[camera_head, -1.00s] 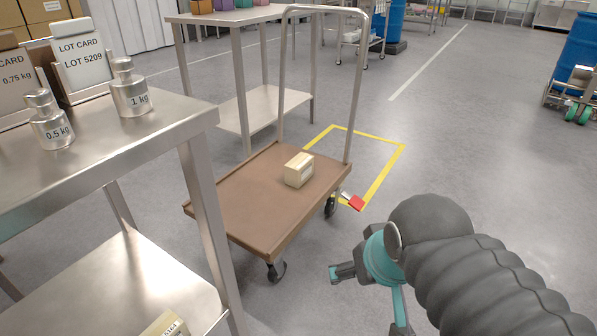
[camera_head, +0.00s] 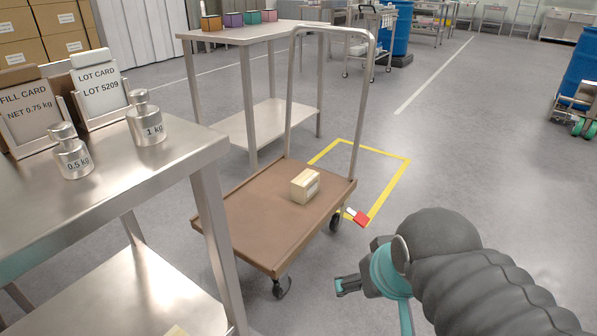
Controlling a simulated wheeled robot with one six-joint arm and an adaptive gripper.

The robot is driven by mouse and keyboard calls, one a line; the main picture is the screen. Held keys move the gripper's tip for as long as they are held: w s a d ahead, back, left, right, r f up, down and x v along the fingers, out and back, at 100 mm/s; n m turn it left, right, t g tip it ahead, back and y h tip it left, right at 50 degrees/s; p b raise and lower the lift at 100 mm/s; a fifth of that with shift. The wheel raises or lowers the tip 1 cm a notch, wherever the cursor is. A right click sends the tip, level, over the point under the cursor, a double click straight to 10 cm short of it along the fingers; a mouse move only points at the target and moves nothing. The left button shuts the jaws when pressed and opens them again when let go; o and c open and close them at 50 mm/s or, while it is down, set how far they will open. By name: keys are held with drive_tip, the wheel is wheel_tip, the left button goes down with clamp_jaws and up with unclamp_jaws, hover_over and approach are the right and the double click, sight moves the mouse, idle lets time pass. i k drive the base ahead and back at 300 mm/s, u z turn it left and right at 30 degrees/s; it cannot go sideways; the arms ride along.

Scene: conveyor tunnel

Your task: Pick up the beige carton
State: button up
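A beige carton (camera_head: 305,186) sits on the brown deck of a push cart (camera_head: 250,228), towards its right side below the handle. A label shows on its side face. A second pale item (camera_head: 176,331) is barely in view at the bottom edge, on the steel table's lower shelf; only a sliver shows. My gripper (camera_head: 345,286) is at the lower right, in front of and to the right of the cart, apart from the carton. It is small and seen from the side, so its finger opening is unclear. Nothing visible is held.
A steel table (camera_head: 60,215) at left bears a 0.5 kg weight (camera_head: 72,155), a 1 kg weight (camera_head: 146,120) and cards. Another steel table (camera_head: 245,36) stands behind the cart. A red tag (camera_head: 360,218) is beside the cart.

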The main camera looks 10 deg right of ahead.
sight(305, 185)
drive_tip(key=z, duration=1.25)
drive_tip(key=i, duration=1)
drive_tip(key=u, duration=2.75)
